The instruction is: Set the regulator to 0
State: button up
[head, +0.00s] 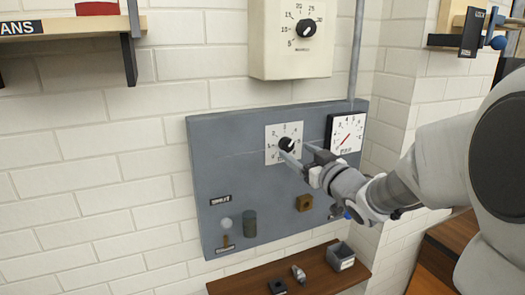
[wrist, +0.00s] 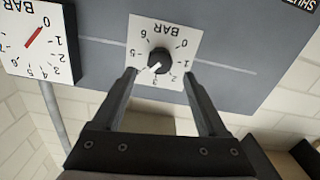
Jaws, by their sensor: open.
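The regulator is a black round knob (head: 286,144) on a white square plate (head: 271,152) marked 0 to 6, on a grey wall panel. In the wrist view the knob (wrist: 159,60) appears upside down, with its scale and BAR label; its white pointer mark lies between about 3 and 4. My gripper (head: 294,153) is open in front of the plate. In the wrist view its fingers (wrist: 160,74) lie to either side of the knob, with visible gaps; I cannot tell whether the tips reach knob depth. The gripper partly covers the plate in the head view.
A gauge (head: 347,134) with a red needle near 0 is right of the plate. A cream box (head: 275,50) with another dial hangs above. A brown block (head: 304,203) and a dark cylinder (head: 249,224) are lower on the panel. A wooden shelf (head: 320,272) lies below.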

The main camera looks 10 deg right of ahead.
aim_at(289, 146)
jog(key=shift+x, duration=2.25)
grip_shut()
